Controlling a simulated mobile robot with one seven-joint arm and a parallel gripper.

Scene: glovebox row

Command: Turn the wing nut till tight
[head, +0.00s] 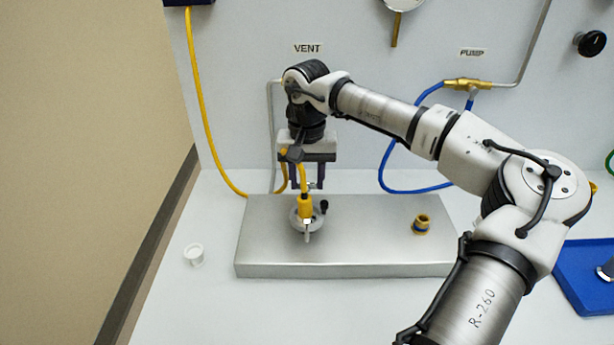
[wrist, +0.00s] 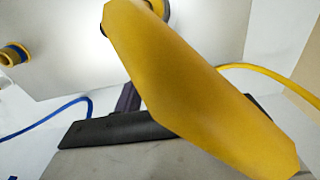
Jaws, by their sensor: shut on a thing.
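My gripper (head: 307,186) points down at the left part of a metal block (head: 350,242). Its dark fingers are behind a yellow hose end with a yellow fitting (head: 305,206). The fitting stands upright on a round pale clamp (head: 296,217). The grip itself is mostly hidden. In the wrist view a large yellow shape (wrist: 190,90) blocks the middle, with one dark finger (wrist: 128,98) partly visible beside it.
A yellow-and-blue fitting (head: 422,224) stands on the block's right part; it also shows in the wrist view (wrist: 14,54). A small white cup (head: 194,254) sits left of the block. A blue hose (head: 390,170) hangs behind. A blue tray (head: 580,275) lies at right.

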